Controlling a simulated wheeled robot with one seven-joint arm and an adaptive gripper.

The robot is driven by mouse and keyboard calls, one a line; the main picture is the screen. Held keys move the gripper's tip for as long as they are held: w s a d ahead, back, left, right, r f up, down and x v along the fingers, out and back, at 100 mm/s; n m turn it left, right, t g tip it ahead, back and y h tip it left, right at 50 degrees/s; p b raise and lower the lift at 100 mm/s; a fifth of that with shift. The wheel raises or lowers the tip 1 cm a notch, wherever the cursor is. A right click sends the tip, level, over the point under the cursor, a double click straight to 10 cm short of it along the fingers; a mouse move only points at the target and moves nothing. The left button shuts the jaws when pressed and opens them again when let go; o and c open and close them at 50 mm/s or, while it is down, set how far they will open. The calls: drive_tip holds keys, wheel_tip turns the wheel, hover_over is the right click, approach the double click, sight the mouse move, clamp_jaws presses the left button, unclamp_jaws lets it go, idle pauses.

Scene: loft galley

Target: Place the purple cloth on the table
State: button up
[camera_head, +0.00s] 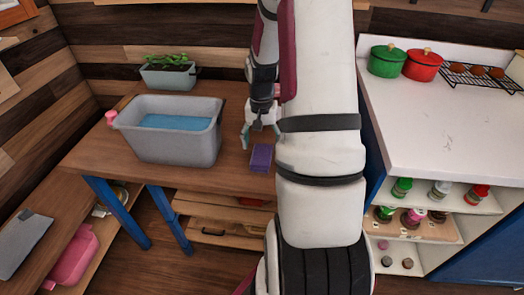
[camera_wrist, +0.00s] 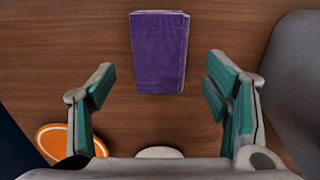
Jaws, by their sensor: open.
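The purple cloth (camera_head: 261,158) lies folded as a small block on the wooden table (camera_head: 95,152), near its right end. In the wrist view the cloth (camera_wrist: 159,52) is upright in the picture, ahead of and between the fingers of my gripper (camera_wrist: 160,85). The fingers, with teal pads, are spread apart and touch nothing. In the head view my gripper (camera_head: 260,137) hangs just behind and above the cloth. My arm hides part of the table's right end.
A grey tub (camera_head: 165,150) with blue contents stands left of the cloth. A planter (camera_head: 168,76) is behind it. A white counter (camera_head: 430,125) with green (camera_head: 388,60) and red pots (camera_head: 423,65) is at right. An orange disc (camera_wrist: 62,143) shows in the wrist view.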

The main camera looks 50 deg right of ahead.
sight(261, 155)
drive_tip(key=s+a+r+n+t+h, duration=0.1)
drive_tip(key=s+a+r+n, duration=0.15)
drive_tip(key=a+r, duration=0.75)
drive_tip(key=s+a+r+n, duration=0.1)
drive_tip(key=a+r+n, duration=0.3)
drive_tip(key=a+r, duration=0.65)
drive_tip(key=s+a+r+n+t, duration=0.1)
drive_tip(key=s+a+r+n, duration=0.1)
drive_tip(key=s+a, duration=0.2)
drive_tip(key=s+a+r+n+t+y, duration=0.1)
drive_tip(key=s+a+r+n, duration=0.1)
drive_tip(key=s+a, duration=0.3)
drive_tip(key=s+n, duration=0.1)
drive_tip(key=s, duration=0.2)
drive_tip(key=shift+s+a+r, duration=0.2)
drive_tip(key=shift+r+n+p, duration=0.15)
drive_tip(key=shift+n+p, duration=0.1)
drive_tip(key=shift+p, duration=0.05)
